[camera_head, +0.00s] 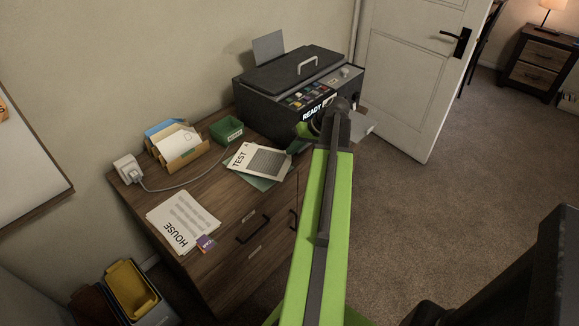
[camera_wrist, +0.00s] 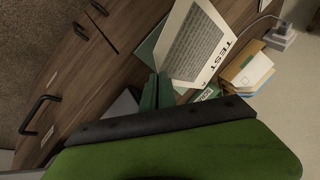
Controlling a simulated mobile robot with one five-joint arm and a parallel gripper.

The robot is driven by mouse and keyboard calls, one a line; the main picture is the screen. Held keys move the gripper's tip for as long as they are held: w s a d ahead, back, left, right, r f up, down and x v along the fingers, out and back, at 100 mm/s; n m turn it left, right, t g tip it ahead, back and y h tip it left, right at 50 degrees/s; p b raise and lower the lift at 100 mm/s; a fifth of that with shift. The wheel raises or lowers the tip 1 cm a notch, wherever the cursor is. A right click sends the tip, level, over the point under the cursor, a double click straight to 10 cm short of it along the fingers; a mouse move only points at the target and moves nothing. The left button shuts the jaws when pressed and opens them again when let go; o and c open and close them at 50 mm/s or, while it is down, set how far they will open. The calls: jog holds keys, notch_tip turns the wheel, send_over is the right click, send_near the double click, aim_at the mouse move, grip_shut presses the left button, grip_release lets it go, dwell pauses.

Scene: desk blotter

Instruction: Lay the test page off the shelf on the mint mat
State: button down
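The test page (camera_head: 258,160) is a white sheet with a grey printed block and the word TEST. It is over the mint mat (camera_head: 262,184), overlapping it off-centre, with mat showing along the near side; I cannot tell if it lies flat on it. In the wrist view the page (camera_wrist: 196,45) covers much of the mat (camera_wrist: 150,45). My gripper (camera_head: 292,148) is at the page's right edge. Its dark green fingers (camera_wrist: 157,92) look closed on that edge in the wrist view.
A black printer (camera_head: 300,85) reading READY stands behind, with a grey shelf (camera_head: 361,122) at its right. A green box (camera_head: 227,130), a card tray (camera_head: 180,145), a white plug block (camera_head: 128,168) and a HOUSE page (camera_head: 182,220) are on the desk. Bare wood lies before the mat.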

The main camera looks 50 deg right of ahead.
notch_tip(320, 180, down, 4)
jog(key=b, duration=0.4)
jog(key=shift+f, duration=0.1)
jog(key=c, duration=1.7)
grip_release()
jog(key=shift+r+p, duration=0.3)
jog(key=shift+p, duration=0.05)
jog(key=p+v, duration=0.9)
jog(key=v, duration=0.3)
jog(key=shift+s+p, duration=0.15)
jog(key=shift+p, duration=0.25)
